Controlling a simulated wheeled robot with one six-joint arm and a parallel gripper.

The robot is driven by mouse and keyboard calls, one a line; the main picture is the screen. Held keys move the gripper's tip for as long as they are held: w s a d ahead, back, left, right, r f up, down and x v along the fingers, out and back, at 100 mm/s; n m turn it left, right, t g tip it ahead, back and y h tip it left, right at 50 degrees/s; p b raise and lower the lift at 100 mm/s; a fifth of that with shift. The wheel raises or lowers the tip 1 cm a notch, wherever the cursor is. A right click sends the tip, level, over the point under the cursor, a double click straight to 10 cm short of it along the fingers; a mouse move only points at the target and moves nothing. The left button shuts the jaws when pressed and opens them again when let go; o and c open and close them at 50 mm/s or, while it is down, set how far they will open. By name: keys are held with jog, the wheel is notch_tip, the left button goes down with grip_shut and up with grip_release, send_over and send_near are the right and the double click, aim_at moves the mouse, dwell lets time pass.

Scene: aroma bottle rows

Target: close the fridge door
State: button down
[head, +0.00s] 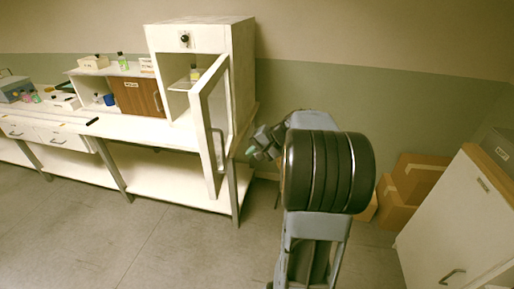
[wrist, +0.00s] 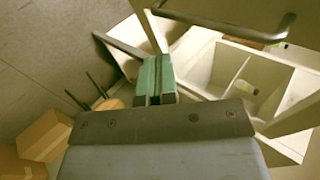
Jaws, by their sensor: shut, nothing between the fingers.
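The white fridge (head: 243,70) stands on the bench in the head view, with a dark knob on its upper front. Its door (head: 204,100) is open and swung out toward me, with a long bar handle (head: 218,150). In the wrist view the door (wrist: 205,8) fills the top, with its handle (wrist: 225,28) crossing there. The fridge interior (wrist: 250,82) shows on the right, with a bottle inside. My gripper (head: 252,146) is right of the door in the head view. Its green fingers (wrist: 155,75) are shut and empty, close to the door; I cannot tell whether they touch it.
The white bench (head: 150,130) runs left, with a brown-doored cabinet (head: 137,97), bottles and a grey device (head: 14,88). Cardboard boxes (head: 415,180) lie against the back wall at right. A white cabinet (head: 460,225) stands front right. The floor (head: 150,230) before the bench is clear.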

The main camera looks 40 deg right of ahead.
jog(key=w+a+f+p, duration=0.1)
jog(key=w+a+f, duration=0.2)
jog(key=w+a, duration=0.1)
jog(key=shift+w+a+p, duration=0.3)
jog(key=shift+w+a, duration=0.05)
jog(key=shift+w, duration=0.45)
jog(key=shift+a, duration=0.15)
